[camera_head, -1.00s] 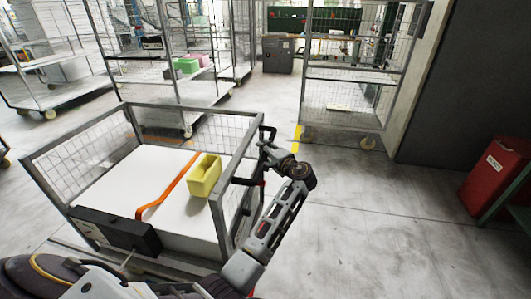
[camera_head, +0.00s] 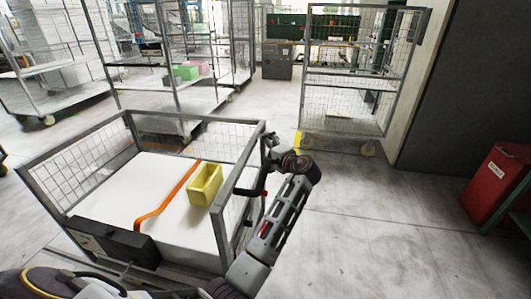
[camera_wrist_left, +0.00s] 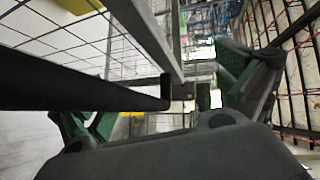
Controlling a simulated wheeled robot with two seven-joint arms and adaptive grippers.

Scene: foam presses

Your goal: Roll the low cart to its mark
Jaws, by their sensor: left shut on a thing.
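The low cart (camera_head: 195,127) is a grey metal frame with mesh sides and a white deck, standing in the lower left of the head view. My left gripper (camera_head: 270,158) is at its right side, shut on the cart's black handle (camera_head: 247,191). In the left wrist view, the green-padded fingers of my left gripper (camera_wrist_left: 163,103) lie on either side of the dark handle bar (camera_wrist_left: 90,90). A yellow strip (camera_head: 298,142) on the floor shows just beyond the cart's far right corner; I cannot tell whether it is part of the mark. My right gripper is not in view.
A yellow open box (camera_head: 204,186) and an orange strap (camera_head: 166,210) lie on the cart. Tall mesh trolleys stand behind, one at the right (camera_head: 355,125) near a dark wall. A red bin (camera_head: 495,182) is at far right. The floor right of the cart is clear.

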